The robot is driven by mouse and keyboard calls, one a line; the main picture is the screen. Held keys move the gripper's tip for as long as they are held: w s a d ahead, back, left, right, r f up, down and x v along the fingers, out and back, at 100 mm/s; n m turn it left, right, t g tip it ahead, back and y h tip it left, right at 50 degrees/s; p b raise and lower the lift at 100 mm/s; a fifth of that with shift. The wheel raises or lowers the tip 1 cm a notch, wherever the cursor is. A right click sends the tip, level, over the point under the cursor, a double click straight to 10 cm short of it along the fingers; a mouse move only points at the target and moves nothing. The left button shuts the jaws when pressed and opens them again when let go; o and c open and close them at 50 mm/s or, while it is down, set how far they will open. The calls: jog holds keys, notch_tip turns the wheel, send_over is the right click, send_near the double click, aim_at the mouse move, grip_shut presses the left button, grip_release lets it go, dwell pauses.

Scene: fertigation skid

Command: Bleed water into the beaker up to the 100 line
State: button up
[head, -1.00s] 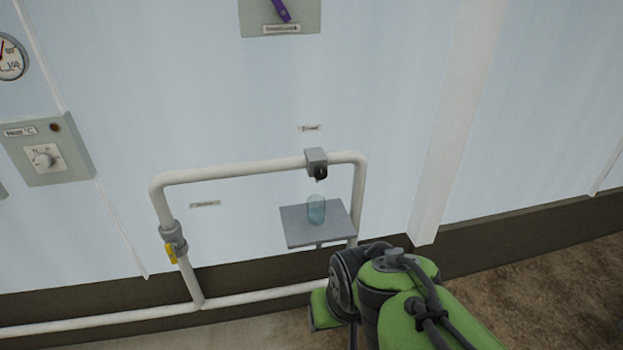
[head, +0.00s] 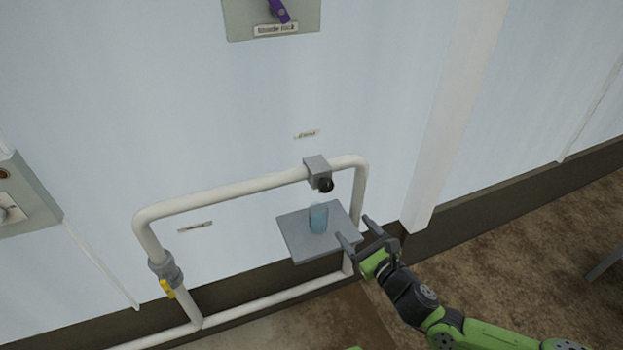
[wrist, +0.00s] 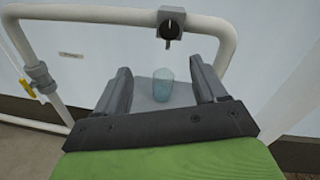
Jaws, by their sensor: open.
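The beaker (head: 318,219) is clear with a bluish tint and stands upright on a small grey shelf (head: 296,243). Its marks and any water level are too small to read. A grey bleed valve block (head: 316,168) with a dark round knob (head: 326,185) sits on the white pipe above the beaker. My gripper (head: 356,233) is open and empty at the right front of the shelf, apart from the beaker. In the wrist view the beaker (wrist: 162,88) shows between the two open fingers, beyond them, with the dark knob (wrist: 169,30) above it.
A white pipe loop (head: 235,193) frames the shelf. A yellow-handled valve (head: 167,288) is on its left leg. A panel with a purple lever (head: 279,10) is at the top. A grey box (head: 22,205) is at far left. Floor at right is mostly clear.

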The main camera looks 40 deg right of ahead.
jog(key=d+m+h, duration=0.1)
jog(key=b, duration=0.3)
send_near(328, 188)
jog(key=x, duration=0.9)
jog(key=c, duration=1.1)
jog(key=shift+o, duration=0.2)
